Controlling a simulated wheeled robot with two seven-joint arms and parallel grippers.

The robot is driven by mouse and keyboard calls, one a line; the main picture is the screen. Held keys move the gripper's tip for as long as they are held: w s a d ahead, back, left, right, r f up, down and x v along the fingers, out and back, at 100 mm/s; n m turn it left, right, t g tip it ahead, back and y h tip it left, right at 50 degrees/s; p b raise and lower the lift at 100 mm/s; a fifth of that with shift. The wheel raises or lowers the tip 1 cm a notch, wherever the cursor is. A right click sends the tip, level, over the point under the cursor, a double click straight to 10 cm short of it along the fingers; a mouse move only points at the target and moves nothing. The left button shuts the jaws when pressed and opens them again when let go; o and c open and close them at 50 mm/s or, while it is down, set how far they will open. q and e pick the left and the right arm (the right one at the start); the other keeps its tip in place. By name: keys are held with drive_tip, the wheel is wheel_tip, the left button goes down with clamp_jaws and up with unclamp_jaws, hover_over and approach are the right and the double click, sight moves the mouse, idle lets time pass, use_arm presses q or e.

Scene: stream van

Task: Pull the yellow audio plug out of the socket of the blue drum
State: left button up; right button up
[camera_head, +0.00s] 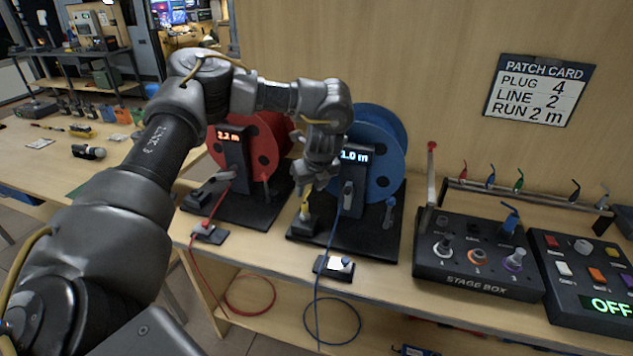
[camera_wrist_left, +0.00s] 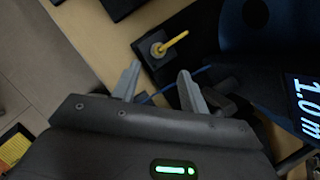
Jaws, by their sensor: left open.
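The blue drum (camera_head: 385,155) stands on a black base on the bench, its display reading 1.0 m. The yellow audio plug (camera_head: 304,208) stands in a socket at the base's front left. In the left wrist view the yellow plug (camera_wrist_left: 172,43) points up from a small dark socket block (camera_wrist_left: 153,60). My left gripper (camera_head: 317,185) is above and close to the plug. In the left wrist view its two fingers (camera_wrist_left: 160,74) are apart with nothing between them, and the plug shows just beyond the tips. My right gripper is not in view.
The red drum (camera_head: 268,140), reading 2.2 m, stands to the left. The stage box (camera_head: 475,278) and a switch panel (camera_head: 585,310) sit to the right. The patch card (camera_head: 540,90) hangs on the wall.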

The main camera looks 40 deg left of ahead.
sight(305, 204)
use_arm(q)
drive_tip(key=x, duration=0.9)
drive_tip(key=shift+f, duration=0.55)
drive_tip(key=shift+w+a+f, duration=0.1)
drive_tip(key=shift+a+f, duration=0.1)
drive_tip(key=shift+f, duration=0.1)
clamp_jaws()
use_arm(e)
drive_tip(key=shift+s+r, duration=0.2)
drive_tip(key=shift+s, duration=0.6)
